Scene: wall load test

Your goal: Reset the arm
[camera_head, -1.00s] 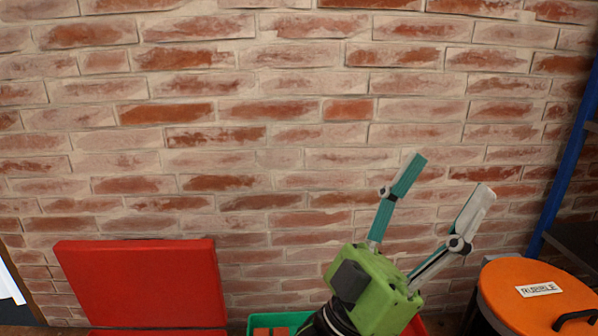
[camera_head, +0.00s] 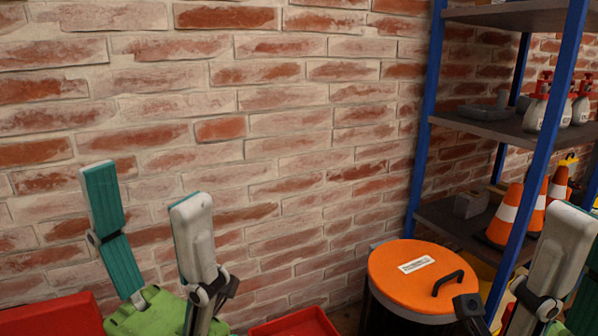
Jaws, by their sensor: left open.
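My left gripper (camera_head: 144,188) is at the lower left of the head view, with a green body, one teal finger and one pale finger. Its fingers point up and stand well apart, with nothing between them. My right gripper (camera_head: 562,235) is partly in view at the lower right edge. One pale finger shows, with a bit of teal beside it; the rest is cut off by the frame.
A brick wall (camera_head: 290,130) fills the background. A bin with an orange lid (camera_head: 400,285) stands between the grippers. A blue-framed shelf (camera_head: 425,140) at the right holds orange cones (camera_head: 507,215) and spray bottles (camera_head: 538,110). Red containers (camera_head: 295,325) show at the bottom.

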